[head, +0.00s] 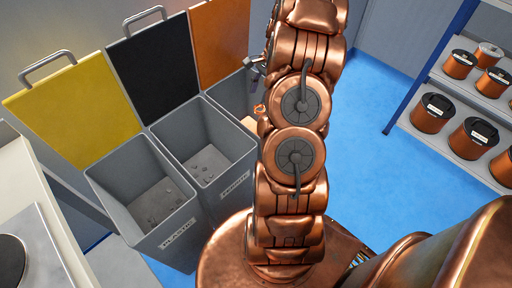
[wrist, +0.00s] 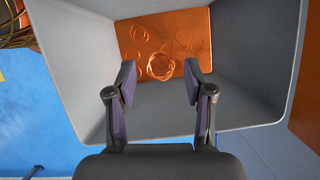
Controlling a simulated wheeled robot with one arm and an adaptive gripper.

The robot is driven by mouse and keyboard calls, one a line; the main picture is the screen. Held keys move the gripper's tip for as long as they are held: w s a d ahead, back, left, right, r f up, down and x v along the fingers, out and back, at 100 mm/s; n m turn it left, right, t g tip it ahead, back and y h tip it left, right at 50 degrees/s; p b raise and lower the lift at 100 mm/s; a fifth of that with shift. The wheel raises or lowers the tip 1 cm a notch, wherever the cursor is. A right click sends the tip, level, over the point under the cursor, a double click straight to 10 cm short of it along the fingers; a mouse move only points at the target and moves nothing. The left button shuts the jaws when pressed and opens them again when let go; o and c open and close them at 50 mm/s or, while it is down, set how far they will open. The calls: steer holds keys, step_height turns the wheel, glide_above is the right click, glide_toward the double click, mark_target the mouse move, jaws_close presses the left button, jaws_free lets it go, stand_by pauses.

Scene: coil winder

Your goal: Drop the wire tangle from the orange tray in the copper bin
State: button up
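The copper bin is the grey bin with the raised orange lid (head: 220,40); my arm hides much of it in the head view. In the wrist view I look down into this grey bin (wrist: 265,60), which has an orange-brown floor. A bright ring-shaped wire tangle (wrist: 161,67) shows at the floor, among several fainter wire loops (wrist: 138,33). My gripper (wrist: 157,80) is over the bin, fingers spread wide with nothing between them. The tangle appears beyond the fingertips, apart from them. The orange tray is not seen in either view.
A bin with a yellow lid (head: 72,110) and one with a black lid (head: 155,68) stand left of the copper bin, holding small scraps. A shelf with copper spools (head: 436,112) is at the right. Blue floor (head: 385,150) lies open between. Loose wire (wrist: 15,30) shows outside the bin.

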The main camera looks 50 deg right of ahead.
steer(key=shift+o, duration=1.1)
steer(key=v, duration=1.2)
steer(key=shift+a, duration=0.1)
